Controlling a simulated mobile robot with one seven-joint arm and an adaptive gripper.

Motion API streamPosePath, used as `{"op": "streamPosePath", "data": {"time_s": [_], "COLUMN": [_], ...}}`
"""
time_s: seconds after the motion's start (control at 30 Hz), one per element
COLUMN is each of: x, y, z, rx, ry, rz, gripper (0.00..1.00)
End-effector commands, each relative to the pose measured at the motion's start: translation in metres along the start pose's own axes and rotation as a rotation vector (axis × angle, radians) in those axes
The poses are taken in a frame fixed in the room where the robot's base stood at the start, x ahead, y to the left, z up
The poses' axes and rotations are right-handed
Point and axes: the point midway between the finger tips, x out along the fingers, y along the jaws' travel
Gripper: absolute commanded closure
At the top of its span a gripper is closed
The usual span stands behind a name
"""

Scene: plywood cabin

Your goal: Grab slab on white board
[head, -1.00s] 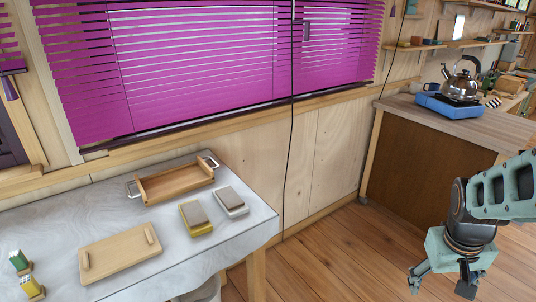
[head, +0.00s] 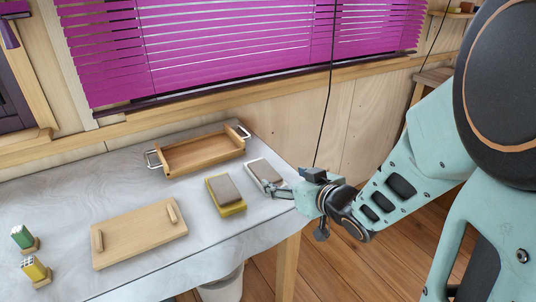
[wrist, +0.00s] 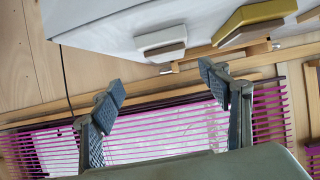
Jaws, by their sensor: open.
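The white board (head: 274,187) lies near the right end of the pale table, with a grey slab (head: 263,171) on top of it. In the wrist view the white board (wrist: 160,37) and the slab (wrist: 165,51) show near the top, beyond my fingertips. My gripper (head: 298,211) is at the table's right edge, just right of the white board. One finger reaches close to the board and overlaps its near right corner in the head view; I cannot tell if they touch. In the wrist view my gripper (wrist: 162,84) has its fingers wide apart with nothing between them.
A yellow board (head: 233,210) with a brown slab (head: 224,189) lies just left of the white board. A wooden tray with metal handles (head: 203,153) stands behind. A flat wooden tray (head: 135,239) lies front left. A dark cord (head: 325,110) hangs behind the table.

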Motion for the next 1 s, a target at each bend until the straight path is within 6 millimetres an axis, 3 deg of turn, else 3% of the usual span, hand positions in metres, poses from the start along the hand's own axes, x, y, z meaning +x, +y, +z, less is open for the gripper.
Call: {"op": "streamPosePath", "data": {"time_s": [0.17, 0.4, 0.67, 1.0], "x": [0.015, 0.049, 0.064, 0.105], "y": [-0.018, -0.018, -0.017, -0.014], "z": [-0.003, -0.004, -0.004, -0.001], "rx": [0.008, 0.007, 0.007, 0.007], "ry": [0.027, 0.027, 0.027, 0.027], "rz": [-0.046, -0.044, -0.042, -0.041], "gripper": [0.30, 0.30, 0.30, 0.30]}}
